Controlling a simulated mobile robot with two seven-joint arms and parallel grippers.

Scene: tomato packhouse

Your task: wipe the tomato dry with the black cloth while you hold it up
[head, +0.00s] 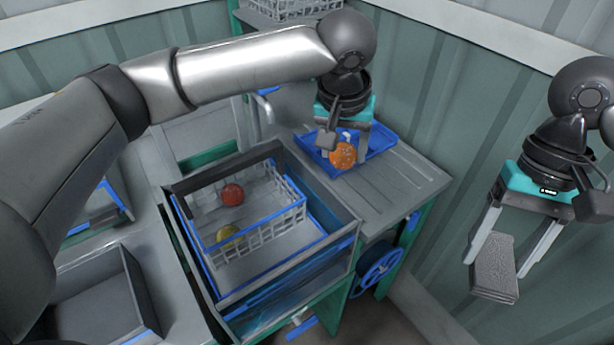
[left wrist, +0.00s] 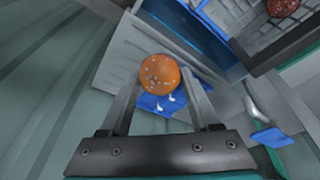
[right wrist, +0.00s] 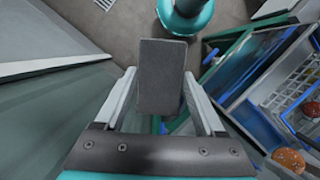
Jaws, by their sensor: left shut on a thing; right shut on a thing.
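An orange tomato (head: 343,156) with pale specks, likely water drops, is between the fingers of my left gripper (head: 345,150), held above the blue tray (head: 385,150). In the left wrist view the tomato (left wrist: 160,74) sits between the fingertips. My right gripper (head: 500,262) is shut on a folded dark grey cloth (head: 494,268), over at the right and well apart from the tomato. The cloth (right wrist: 161,78) also shows between the fingers in the right wrist view.
A white wire basket (head: 275,226) holds a red tomato (head: 232,194) and a yellow one (head: 228,236), inside a blue-edged sink. A grey ribbed drainboard (head: 400,185) lies beside it. A corrugated wall (head: 480,110) stands behind. A grey bin (head: 100,300) is at lower left.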

